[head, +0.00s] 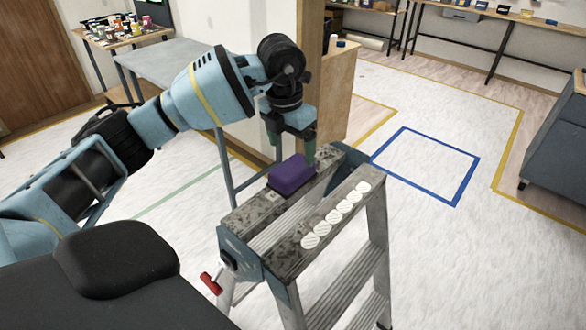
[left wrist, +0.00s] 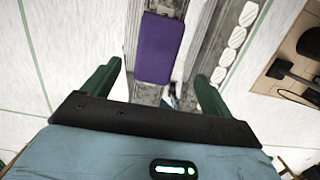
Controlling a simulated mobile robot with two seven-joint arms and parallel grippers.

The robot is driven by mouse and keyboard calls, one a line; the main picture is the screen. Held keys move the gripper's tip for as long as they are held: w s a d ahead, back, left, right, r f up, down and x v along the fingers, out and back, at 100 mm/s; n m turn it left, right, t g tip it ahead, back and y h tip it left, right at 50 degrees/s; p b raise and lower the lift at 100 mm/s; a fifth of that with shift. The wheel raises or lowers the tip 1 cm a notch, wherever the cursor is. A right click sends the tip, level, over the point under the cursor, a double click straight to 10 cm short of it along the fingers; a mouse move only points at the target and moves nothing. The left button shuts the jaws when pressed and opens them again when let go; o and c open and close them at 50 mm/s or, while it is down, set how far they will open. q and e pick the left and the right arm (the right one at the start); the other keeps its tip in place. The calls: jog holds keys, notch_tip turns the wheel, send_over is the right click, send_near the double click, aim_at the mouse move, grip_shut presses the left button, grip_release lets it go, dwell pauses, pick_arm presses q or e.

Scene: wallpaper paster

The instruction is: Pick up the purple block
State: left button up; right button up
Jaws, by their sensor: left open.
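The purple block (head: 291,174) lies on the top of the stepladder (head: 262,205), on its left rail in the head view. In the left wrist view the purple block (left wrist: 160,48) shows at the top middle, ahead of the fingers and between their lines. My left gripper (head: 291,150) is open and empty, with its green fingers pointing down just behind the block in the head view. Its fingers also show in the left wrist view (left wrist: 155,85), spread wide apart. They do not appear to touch the block. My right gripper is not in view.
White round pads (head: 337,215) line the ladder's other rail, and a red-handled part (head: 211,283) sticks out at its near end. A grey table (head: 165,62) stands back left. Floor around the blue taped square (head: 427,165) is clear.

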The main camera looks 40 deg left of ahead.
aim_at(293, 166)
pick_arm(q)
jog(key=shift+w+a+f, duration=0.1)
jog(key=shift+w+f, duration=0.1)
jog(key=shift+f, duration=1.1)
jog(key=shift+w+a+f, duration=0.1)
jog(key=shift+w+f, duration=0.05)
jog(key=shift+f, duration=1.15)
jog(key=shift+w+f, duration=0.2)
jog(key=shift+f, duration=1.1)
jog(key=shift+c, duration=0.2)
jog(key=c, duration=1.1)
jog(key=shift+r, duration=0.1)
jog(key=shift+r, duration=0.5)
notch_tip(293, 166, up, 2)
jog(key=shift+r, duration=0.1)
jog(key=s+d, duration=0.3)
jog(key=s, duration=0.1)
jog(key=s+d+r, duration=0.1)
jog(key=s+d, duration=0.2)
jog(key=s, duration=0.2)
jog(key=s+d, duration=0.3)
jog(key=s, duration=0.1)
jog(key=shift+s+r+b, duration=0.2)
jog(key=shift+r+b, duration=0.15)
